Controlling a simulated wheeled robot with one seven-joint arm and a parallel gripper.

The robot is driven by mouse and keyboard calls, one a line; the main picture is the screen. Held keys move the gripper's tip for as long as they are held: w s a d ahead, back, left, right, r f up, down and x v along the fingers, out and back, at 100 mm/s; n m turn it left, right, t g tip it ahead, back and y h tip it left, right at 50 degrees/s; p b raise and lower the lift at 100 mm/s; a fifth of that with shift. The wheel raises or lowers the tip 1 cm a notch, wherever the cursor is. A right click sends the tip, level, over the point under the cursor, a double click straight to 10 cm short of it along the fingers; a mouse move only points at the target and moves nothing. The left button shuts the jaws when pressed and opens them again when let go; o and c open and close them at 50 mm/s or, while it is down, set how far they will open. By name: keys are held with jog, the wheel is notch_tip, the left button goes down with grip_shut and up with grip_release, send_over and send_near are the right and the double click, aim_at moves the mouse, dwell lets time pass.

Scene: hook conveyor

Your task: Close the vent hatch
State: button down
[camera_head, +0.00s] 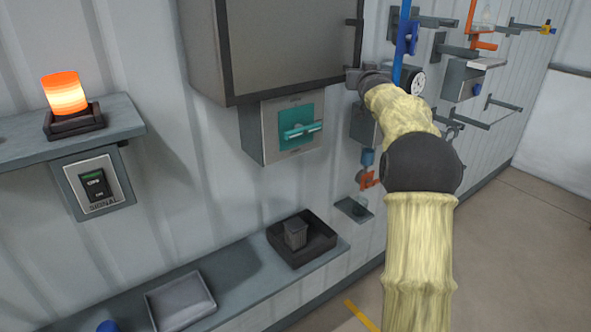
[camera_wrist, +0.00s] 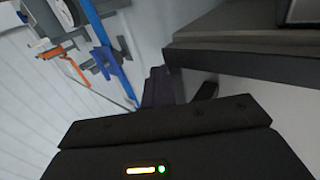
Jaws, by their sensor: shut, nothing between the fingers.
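A large grey-brown panel in a dark frame (camera_head: 285,45), which appears to be the vent hatch, stands out from the wall at the top of the head view. A small dark handle or latch (camera_head: 354,22) sits on its right edge. Its top is cut off, and I cannot tell how far it is open. My gripper (camera_head: 353,78) is shut and empty at the panel's lower right corner; I cannot tell whether it touches. In the wrist view the dark frame edge (camera_wrist: 240,66) lies to the right, close to the fingers.
A box with a teal handle (camera_head: 300,129) hangs below the panel. Blue and orange pipes (camera_head: 402,40) and brackets crowd the wall to the right. A shelf with a lit orange lamp (camera_head: 65,95) is at left. A lower shelf holds a black tray (camera_head: 318,248).

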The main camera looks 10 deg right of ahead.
jog(key=shift+a+r, duration=0.15)
jog(key=shift+r, duration=0.6)
jog(key=s+d+f+b, duration=0.1)
jog(key=s+d, duration=0.5)
jog(key=s, duration=0.6)
jog(key=shift+s+d+f+b, duration=0.2)
jog(key=shift+s+b, duration=0.2)
jog(key=shift+b, duration=0.4)
jog(key=shift+w, duration=0.1)
